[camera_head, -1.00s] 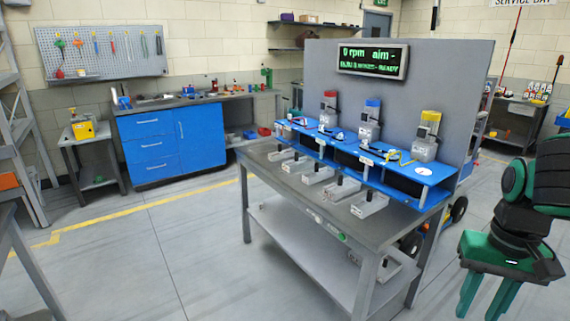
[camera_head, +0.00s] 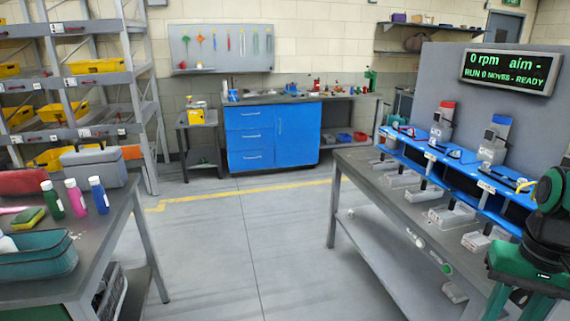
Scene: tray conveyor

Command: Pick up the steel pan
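I cannot make out a thing that is clearly the steel pan in the camera view. Several small grey trays with dark upright handles stand in a row on the grey bench at right; one tray (camera_head: 451,214) is near the middle of the row. I cannot tell whether any of them is the pan. My gripper (camera_head: 516,303) hangs at the lower right edge, in front of the bench. Its green fingers are apart with nothing seen between them, and their tips are partly cut off by the frame.
A side table at left holds a teal tub (camera_head: 38,256), bottles (camera_head: 76,198) and a grey toolbox (camera_head: 94,166). A blue cabinet (camera_head: 272,137) stands at the back. A blue rack (camera_head: 461,163) and lit sign (camera_head: 508,67) are at right. The floor between tables is clear.

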